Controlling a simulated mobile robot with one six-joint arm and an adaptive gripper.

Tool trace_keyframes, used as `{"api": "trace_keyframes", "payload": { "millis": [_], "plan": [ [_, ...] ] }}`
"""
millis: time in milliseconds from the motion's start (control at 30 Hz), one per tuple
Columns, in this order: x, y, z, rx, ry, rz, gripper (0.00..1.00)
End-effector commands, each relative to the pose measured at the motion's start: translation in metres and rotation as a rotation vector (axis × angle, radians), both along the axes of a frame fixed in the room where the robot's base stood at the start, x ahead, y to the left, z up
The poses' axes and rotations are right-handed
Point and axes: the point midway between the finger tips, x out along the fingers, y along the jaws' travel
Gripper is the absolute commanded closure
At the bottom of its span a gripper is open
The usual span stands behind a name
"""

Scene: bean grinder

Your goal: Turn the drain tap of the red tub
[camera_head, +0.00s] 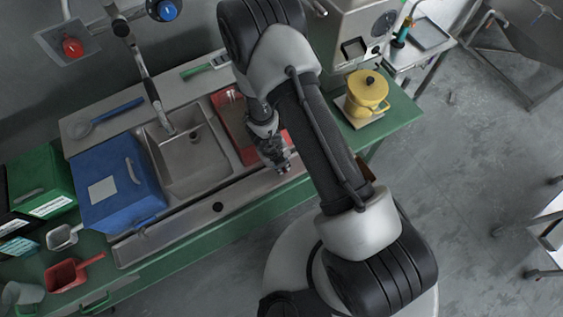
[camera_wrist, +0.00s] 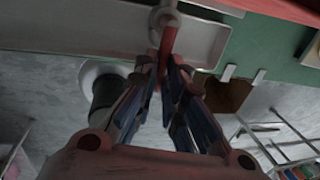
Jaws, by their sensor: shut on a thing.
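The red tub (camera_head: 229,110) stands at the right of the sink, partly hidden behind my arm. Its red rim also shows at the top right of the wrist view (camera_wrist: 285,8). The drain tap shows in the wrist view as a red lever (camera_wrist: 168,36) below a pale round fitting. My gripper (camera_wrist: 172,66) is shut on the red lever, with the fingertips on either side of its lower end. In the head view my gripper (camera_head: 283,168) is at the front of the red tub, over the counter's front edge. The tap is too small to make out there.
The sink (camera_head: 188,160) and a blue bin (camera_head: 120,185) lie left of the tub. A yellow pot (camera_head: 366,92) stands on the green counter at right. A pale tray or ledge (camera_wrist: 110,28) runs beside the tap. Open floor lies in front.

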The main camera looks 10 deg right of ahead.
Motion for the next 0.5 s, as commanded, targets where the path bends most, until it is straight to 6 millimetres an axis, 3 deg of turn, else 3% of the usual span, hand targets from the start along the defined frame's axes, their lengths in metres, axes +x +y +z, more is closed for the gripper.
{"api": "trace_keyframes", "payload": {
  "millis": [233,267,500],
  "plan": [
    [-0.0042,-0.0005,-0.0043,0.002,0.009,-0.008,1.00],
    [-0.0042,-0.0005,-0.0043,0.002,0.009,-0.008,0.88],
    [-0.0027,-0.0003,-0.0027,0.001,0.006,-0.005,0.72]
  ]
}}
